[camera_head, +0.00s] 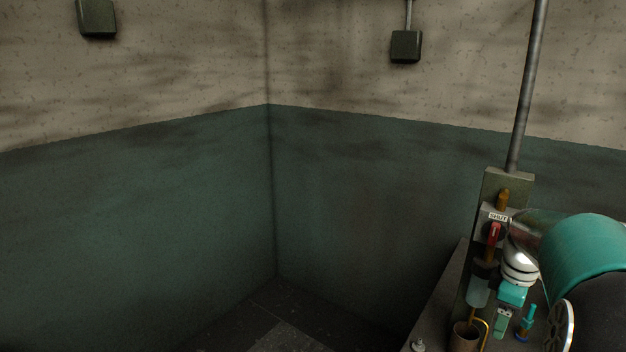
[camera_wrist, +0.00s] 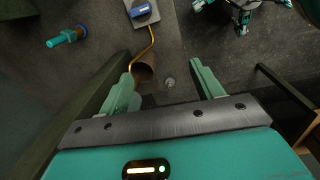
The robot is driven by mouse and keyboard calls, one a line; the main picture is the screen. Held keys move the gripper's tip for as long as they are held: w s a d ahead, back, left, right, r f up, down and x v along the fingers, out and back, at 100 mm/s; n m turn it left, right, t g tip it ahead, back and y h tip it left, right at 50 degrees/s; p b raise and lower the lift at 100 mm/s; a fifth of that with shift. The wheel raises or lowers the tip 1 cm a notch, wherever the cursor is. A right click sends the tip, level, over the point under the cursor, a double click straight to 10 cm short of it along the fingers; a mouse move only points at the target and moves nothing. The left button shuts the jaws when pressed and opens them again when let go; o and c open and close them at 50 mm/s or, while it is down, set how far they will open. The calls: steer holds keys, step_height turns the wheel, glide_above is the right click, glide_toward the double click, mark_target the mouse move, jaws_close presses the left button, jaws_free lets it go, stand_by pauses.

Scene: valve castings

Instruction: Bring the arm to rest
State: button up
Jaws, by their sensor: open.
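In the wrist view my gripper (camera_wrist: 162,70) is open. Its two teal fingers are well apart and nothing is held between them. A brown cup (camera_wrist: 145,66) lies beyond the fingers, close to the left one in the picture; I cannot tell the height between them. It also shows in the head view (camera_head: 464,338), low at the right.
An upright panel (camera_head: 508,182) carries a red lever (camera_head: 494,233) under a "SHUT" label, close to my arm. A teal piece with a blue ring (camera_wrist: 66,37), a yellow bent rod (camera_wrist: 152,40) and a small knob (camera_wrist: 169,82) are near the cup. The walled corner at left is clear.

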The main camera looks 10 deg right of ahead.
steer(key=a+r+m+t, duration=0.1)
steer(key=a+r, duration=0.3)
steer(key=a, duration=0.6)
steer(key=s+a+m+t, duration=0.2)
steer(key=s+a, duration=0.3)
steer(key=a, duration=0.7)
steer(key=s+a+m+t, duration=0.2)
steer(key=s+a+m, duration=0.2)
steer(key=a, duration=0.8)
steer(key=shift+s+a+y, duration=0.2)
steer(key=shift+s+y, duration=0.1)
steer(key=shift+s, duration=0.35)
steer(key=shift+r, duration=0.1)
